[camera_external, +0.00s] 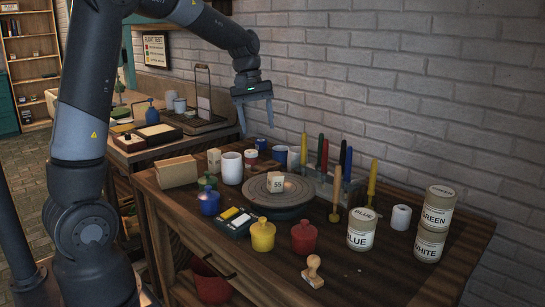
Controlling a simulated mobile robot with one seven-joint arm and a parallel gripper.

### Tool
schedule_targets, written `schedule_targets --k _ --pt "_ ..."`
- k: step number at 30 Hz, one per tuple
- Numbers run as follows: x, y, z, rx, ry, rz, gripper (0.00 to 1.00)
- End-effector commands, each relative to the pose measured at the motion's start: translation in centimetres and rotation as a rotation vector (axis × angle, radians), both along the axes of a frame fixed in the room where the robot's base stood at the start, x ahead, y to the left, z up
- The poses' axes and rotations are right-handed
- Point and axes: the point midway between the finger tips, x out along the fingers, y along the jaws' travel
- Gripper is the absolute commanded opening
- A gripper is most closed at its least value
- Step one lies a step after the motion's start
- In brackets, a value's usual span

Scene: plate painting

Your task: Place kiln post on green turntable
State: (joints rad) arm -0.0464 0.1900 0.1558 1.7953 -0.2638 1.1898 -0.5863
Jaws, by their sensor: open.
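A dark round turntable (264,194) lies on the wooden table; it looks grey-black, and I cannot make out green on it. A small pale block marked 55 (276,183), which looks like a kiln post, stands upright on top of the turntable, near its middle. A similar pale block (214,161) stands at the back left, beside a white cup. My gripper (257,129) is open and empty, pointing down, high above the back of the table. It is well apart from both blocks.
Lidded pots, blue (209,202), yellow (263,235) and red (304,238), stand around the turntable's front. Tall upright tools (348,165) stand behind right. Labelled jars (361,230) are at right. A wooden stamp (313,271) lies in front. A brick wall is behind.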

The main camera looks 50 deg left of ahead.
Motion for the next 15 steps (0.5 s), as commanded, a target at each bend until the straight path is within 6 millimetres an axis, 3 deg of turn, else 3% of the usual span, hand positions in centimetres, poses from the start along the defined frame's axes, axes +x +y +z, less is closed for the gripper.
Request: schedule_targets --k 6,15 --pt "-6.4 -1.7 3.8 0.061 -0.143 -0.189 0.58" --pt "-15.1 -3.6 6.0 0.184 -0.323 -0.457 0.58"
